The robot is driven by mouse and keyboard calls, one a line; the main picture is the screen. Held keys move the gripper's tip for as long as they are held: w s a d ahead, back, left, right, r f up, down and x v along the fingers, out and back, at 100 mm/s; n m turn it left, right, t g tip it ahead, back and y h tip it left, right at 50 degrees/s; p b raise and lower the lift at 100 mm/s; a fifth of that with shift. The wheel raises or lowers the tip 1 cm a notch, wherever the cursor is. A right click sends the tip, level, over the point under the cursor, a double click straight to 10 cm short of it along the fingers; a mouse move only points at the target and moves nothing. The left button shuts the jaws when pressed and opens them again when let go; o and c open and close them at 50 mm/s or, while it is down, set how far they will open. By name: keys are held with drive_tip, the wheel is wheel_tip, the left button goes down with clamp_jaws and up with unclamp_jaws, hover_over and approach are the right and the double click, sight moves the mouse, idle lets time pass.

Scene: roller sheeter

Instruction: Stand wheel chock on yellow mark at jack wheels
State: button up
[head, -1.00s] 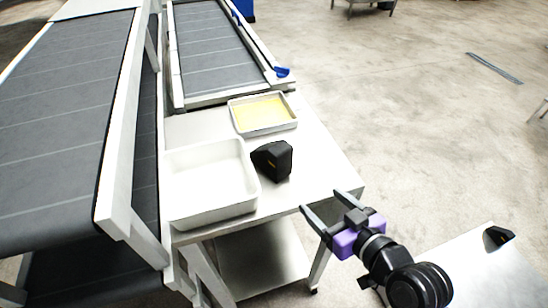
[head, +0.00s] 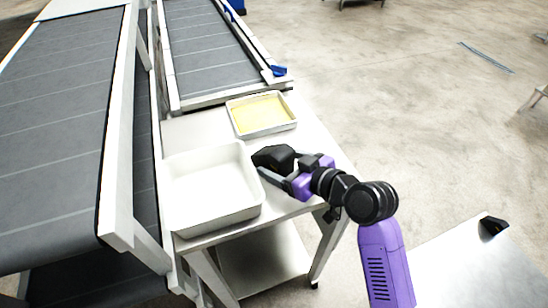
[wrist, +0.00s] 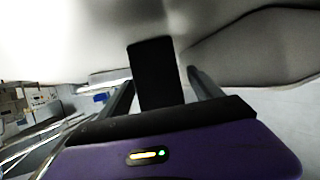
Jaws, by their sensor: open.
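A black wedge-like block, which looks like the wheel chock (head: 272,157), sits on the white table beside the white bin. My gripper (head: 279,163) is open, low over the table, with its fingers reaching to either side of the block. In the wrist view the dark block (wrist: 152,72) stands between the two fingers (wrist: 165,88); contact cannot be told. I cannot make out a yellow floor mark or the jack wheels in any view.
A deep white bin (head: 214,224) stands left of the block. A shallow tray (head: 234,122) with yellow contents lies behind it. Conveyor belts (head: 205,45) run along the left and back. The table's right edge (head: 335,150) borders open floor.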

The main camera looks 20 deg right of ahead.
drive_tip(key=shift+x, duration=1.3)
clamp_jaws()
